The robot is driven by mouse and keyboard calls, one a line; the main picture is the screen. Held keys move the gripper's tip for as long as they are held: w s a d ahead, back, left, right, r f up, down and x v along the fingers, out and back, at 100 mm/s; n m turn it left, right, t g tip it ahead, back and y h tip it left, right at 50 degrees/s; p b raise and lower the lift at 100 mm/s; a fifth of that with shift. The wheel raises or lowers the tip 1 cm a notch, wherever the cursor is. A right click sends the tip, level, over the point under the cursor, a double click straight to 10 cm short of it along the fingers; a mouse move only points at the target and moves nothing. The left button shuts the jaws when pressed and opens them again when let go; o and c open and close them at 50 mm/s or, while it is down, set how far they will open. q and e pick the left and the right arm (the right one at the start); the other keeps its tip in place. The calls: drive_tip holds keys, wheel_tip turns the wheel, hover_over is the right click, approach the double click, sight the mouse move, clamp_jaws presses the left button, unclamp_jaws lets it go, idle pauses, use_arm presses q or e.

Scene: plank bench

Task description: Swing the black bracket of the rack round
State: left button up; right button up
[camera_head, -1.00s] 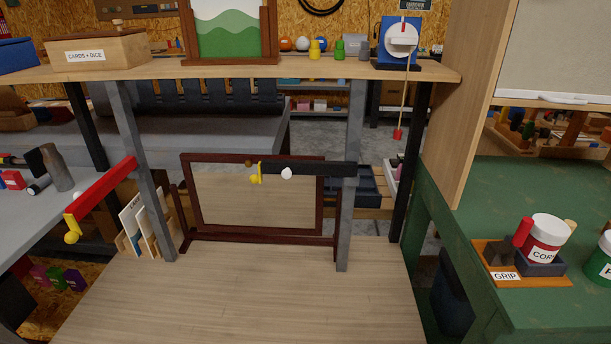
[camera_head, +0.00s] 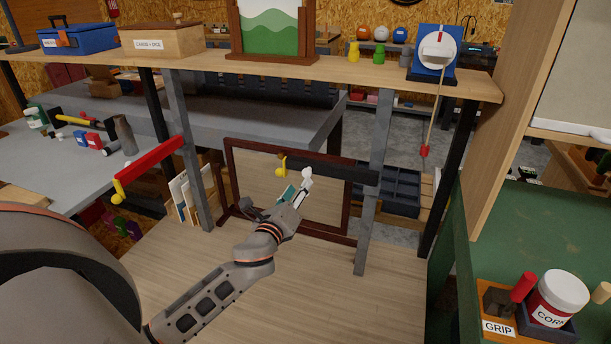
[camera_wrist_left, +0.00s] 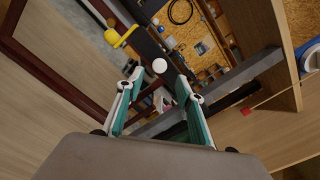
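The black bracket (camera_head: 340,171) sticks out to the left from the rack's right grey post (camera_head: 375,150). It has a yellow tip (camera_head: 281,166) with a small ball, and a white knob (camera_head: 306,172) near that end. My left gripper (camera_head: 297,188) is just below the white knob. In the left wrist view my left gripper (camera_wrist_left: 159,80) is open, and the white knob (camera_wrist_left: 159,66) shows between its fingertips. I cannot tell whether they touch it. The bracket (camera_wrist_left: 148,46) runs behind the knob there. My right gripper is not in view.
A red bracket (camera_head: 150,165) with a yellow tip sticks out from the left grey post (camera_head: 190,150). A dark-framed board (camera_head: 255,175) stands behind the black bracket. A cord with a red end (camera_head: 424,151) hangs right of the right post. The lower shelf's front (camera_head: 320,295) is bare.

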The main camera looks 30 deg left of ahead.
sight(306, 175)
use_arm(q)
drive_tip(key=x, duration=0.6)
drive_tip(key=shift+w+f, duration=0.15)
drive_tip(key=shift+w, duration=0.15)
clamp_jaws()
